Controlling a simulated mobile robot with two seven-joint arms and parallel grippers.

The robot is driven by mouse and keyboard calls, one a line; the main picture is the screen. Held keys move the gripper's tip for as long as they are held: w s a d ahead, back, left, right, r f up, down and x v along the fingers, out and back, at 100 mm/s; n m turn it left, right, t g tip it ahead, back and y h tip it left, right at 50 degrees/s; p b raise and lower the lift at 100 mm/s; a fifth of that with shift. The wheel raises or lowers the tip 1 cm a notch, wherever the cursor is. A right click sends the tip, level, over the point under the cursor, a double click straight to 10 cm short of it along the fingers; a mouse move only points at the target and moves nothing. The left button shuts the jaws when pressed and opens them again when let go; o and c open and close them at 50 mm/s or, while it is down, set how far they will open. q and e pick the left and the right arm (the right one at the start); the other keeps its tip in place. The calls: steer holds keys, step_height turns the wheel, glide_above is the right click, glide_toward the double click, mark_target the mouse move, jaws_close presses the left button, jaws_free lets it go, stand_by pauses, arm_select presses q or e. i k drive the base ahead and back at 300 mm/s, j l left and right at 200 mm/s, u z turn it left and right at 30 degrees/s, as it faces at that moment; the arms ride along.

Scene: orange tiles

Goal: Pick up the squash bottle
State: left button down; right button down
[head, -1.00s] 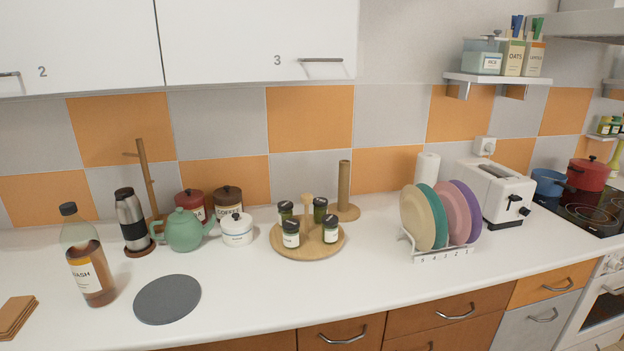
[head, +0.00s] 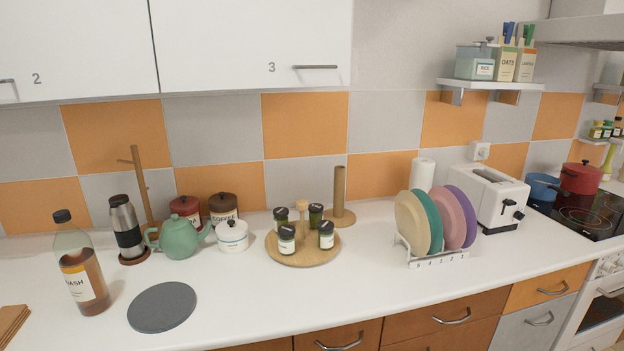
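The squash bottle (head: 82,270) stands upright at the left of the white counter (head: 250,300). It is clear, with a dark cap, a white label ending in "ASH", and amber liquid in its lower part. It stands left of a round grey mat (head: 162,307) and in front of a steel flask (head: 126,228). Neither of my grippers is in the head view.
A green teapot (head: 177,238) and a white sugar pot (head: 232,236) stand behind the mat. A wooden turntable (head: 303,255) holds several jars. A plate rack (head: 437,262) stands to the right. Brown coasters (head: 12,322) lie at the left edge. The front middle counter is clear.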

mark_target(73, 248)
steer(key=u, duration=1.4)
